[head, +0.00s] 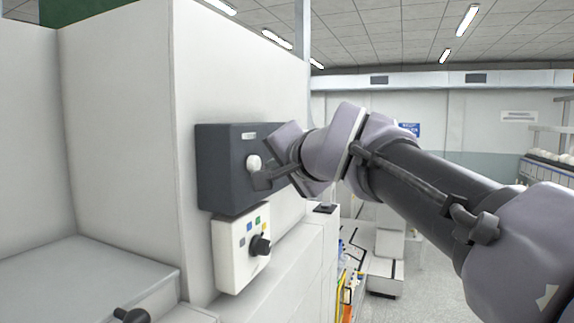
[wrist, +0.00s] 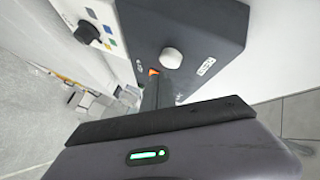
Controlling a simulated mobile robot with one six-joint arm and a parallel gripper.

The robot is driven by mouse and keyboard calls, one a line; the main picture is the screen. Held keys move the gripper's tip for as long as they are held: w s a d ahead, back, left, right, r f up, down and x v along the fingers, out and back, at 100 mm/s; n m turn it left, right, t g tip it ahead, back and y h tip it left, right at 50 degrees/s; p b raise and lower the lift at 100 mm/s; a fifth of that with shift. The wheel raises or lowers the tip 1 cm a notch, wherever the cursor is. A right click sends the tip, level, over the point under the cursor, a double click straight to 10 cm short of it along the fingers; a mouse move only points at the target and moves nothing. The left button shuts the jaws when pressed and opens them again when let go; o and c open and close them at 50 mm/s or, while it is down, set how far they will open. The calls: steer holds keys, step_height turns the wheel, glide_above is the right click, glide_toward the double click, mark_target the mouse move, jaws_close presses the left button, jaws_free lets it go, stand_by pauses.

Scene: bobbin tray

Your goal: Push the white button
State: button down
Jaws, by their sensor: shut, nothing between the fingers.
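The white button (head: 254,163) sits on the front of a dark grey box (head: 221,170) fixed to the white cabinet wall. In the wrist view the white button (wrist: 171,58) stands out from the dark box (wrist: 205,40). My gripper (head: 262,179) is shut and empty, its fingertips close in front of the box, just below and to the right of the button. In the wrist view the fingers (wrist: 155,80) point at the box beside the button. I cannot tell whether they touch the box; they look apart from the button.
Below the dark box is a white control box (head: 230,262) with a black knob (head: 260,245) and small coloured buttons. A grey ledge (head: 80,275) lies at the lower left. Open floor (head: 425,285) and shelving lie to the right.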

steer(key=shift+w+a, duration=0.1)
steer(key=shift+a, duration=0.05)
steer(key=shift+w+a, duration=0.1)
steer(key=shift+a, duration=0.2)
steer(key=shift+w+a+p, duration=0.15)
steer(key=shift+a+p, duration=0.3)
steer(key=shift+p, duration=0.15)
stand_by(1.0)
steer(key=shift+d, duration=0.15)
steer(key=shift+s+d+b, duration=0.3)
steer(key=shift+d+b, duration=0.45)
steer(key=shift+b, duration=0.05)
